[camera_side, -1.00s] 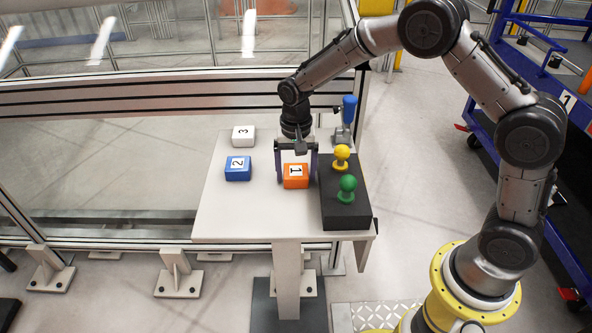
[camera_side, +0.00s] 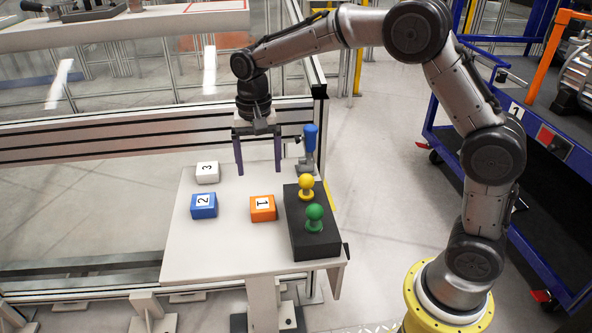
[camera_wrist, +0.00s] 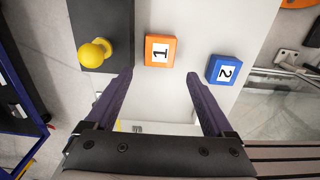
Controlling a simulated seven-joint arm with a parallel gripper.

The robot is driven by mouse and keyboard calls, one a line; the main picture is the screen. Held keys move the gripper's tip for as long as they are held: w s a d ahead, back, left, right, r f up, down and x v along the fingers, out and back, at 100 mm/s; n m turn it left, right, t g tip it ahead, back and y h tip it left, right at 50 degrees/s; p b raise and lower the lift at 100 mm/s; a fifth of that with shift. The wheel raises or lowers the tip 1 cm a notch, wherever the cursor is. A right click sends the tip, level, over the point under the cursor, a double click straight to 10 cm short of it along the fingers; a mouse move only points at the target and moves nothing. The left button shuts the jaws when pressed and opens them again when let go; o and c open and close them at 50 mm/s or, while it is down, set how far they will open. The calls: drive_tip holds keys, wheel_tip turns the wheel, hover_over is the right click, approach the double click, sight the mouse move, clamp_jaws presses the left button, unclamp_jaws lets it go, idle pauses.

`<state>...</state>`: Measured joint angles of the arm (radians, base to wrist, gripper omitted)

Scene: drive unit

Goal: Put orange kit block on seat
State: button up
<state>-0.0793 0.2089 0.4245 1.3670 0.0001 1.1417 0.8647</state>
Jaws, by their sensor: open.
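The orange kit block (camera_side: 256,214), labelled 1, lies on the white table, just left of the black block with knobs. In the wrist view the orange block (camera_wrist: 150,60) shows ahead of the space between the fingertips. My gripper (camera_side: 259,170) is open and empty, with its fingers pointing down, above and behind the orange block. It also shows in the wrist view (camera_wrist: 158,78), its two dark fingers wide apart. No part that I can surely name as the seat shows.
A blue block (camera_side: 203,212), labelled 2, and a white block (camera_side: 207,179), labelled 3, lie left. The black block (camera_side: 300,238) carries a yellow knob (camera_side: 306,184) and a green knob (camera_side: 314,213). A blue-handled clamp (camera_side: 310,139) stands behind. The table (camera_side: 200,255) is clear in front.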

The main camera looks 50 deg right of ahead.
drive_tip(key=s+d+r+n+t, duration=0.1)
drive_tip(key=s+r+n+t, duration=0.1)
drive_tip(key=s+r, duration=0.3)
drive_tip(key=s+d+r+n+t, duration=0.1)
drive_tip(key=s+r, duration=0.4)
drive_tip(key=s, duration=0.9)
drive_tip(key=d+n, duration=0.1)
drive_tip(key=n, duration=0.1)
drive_tip(key=shift+n+t, duration=0.4)
drive_tip(key=shift+o, duration=0.2)
drive_tip(key=s+f+n+t, duration=0.1)
drive_tip(key=s+f+n, duration=0.1)
drive_tip(key=s, duration=0.6)
drive_tip(key=shift+s+d+n+t, duration=0.3)
drive_tip(key=shift+n+t, duration=0.1)
drive_tip(key=shift+n, duration=0.1)
drive_tip(key=shift+o, duration=0.8)
drive_tip(key=shift+s+f, duration=0.25)
drive_tip(key=shift+f, duration=0.05)
